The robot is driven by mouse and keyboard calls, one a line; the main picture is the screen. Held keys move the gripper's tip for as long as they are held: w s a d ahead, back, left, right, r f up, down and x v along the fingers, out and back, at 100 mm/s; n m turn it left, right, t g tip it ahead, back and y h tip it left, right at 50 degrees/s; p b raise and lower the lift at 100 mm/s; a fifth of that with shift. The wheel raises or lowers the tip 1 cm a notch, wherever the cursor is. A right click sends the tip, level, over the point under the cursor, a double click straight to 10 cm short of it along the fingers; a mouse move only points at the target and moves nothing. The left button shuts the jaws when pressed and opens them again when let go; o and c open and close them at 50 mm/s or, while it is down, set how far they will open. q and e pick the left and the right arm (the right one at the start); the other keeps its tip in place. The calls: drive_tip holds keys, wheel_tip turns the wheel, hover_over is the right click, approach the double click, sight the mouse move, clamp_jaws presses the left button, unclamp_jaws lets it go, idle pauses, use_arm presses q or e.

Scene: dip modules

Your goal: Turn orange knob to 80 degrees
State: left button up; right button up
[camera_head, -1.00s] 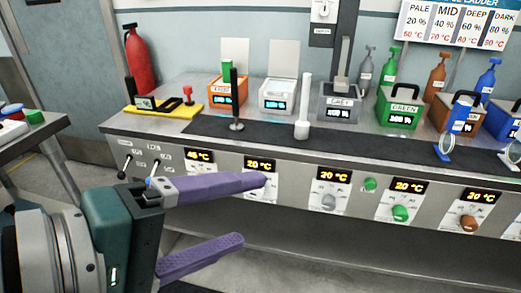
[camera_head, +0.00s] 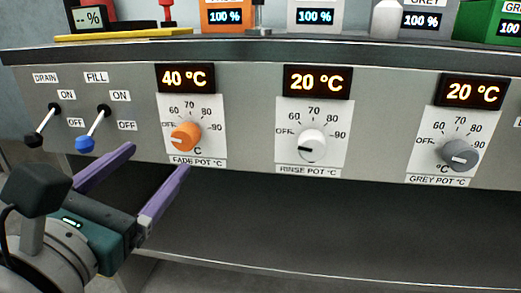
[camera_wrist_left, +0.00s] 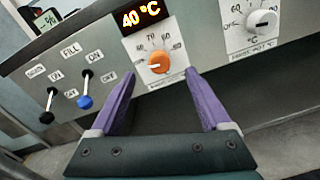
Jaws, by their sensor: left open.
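The orange knob (camera_head: 186,137) sits on the front panel above the FADE POT label, and its pale pointer faces left and slightly down. The display (camera_head: 185,78) above it reads 40 °C. The knob also shows in the left wrist view (camera_wrist_left: 159,62), beyond and between the fingertips. My left gripper (camera_head: 158,159) is open, with purple fingers spread and nothing between them. It is below and in front of the knob, apart from it. My right gripper is not in view.
A white knob (camera_head: 312,144) and a grey knob (camera_head: 459,155) sit to the right, each under a 20 °C display. The black-handled drain lever (camera_head: 42,126) and blue-handled fill lever (camera_head: 94,128) are left of the orange knob. Open space lies below the panel.

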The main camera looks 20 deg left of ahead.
sight(182, 139)
use_arm(q)
drive_tip(key=shift+n, duration=0.3)
drive_tip(key=x, duration=0.6)
drive_tip(key=f+x, duration=0.1)
drive_tip(key=x, duration=0.3)
drive_tip(key=shift+a+p, duration=0.3)
clamp_jaws()
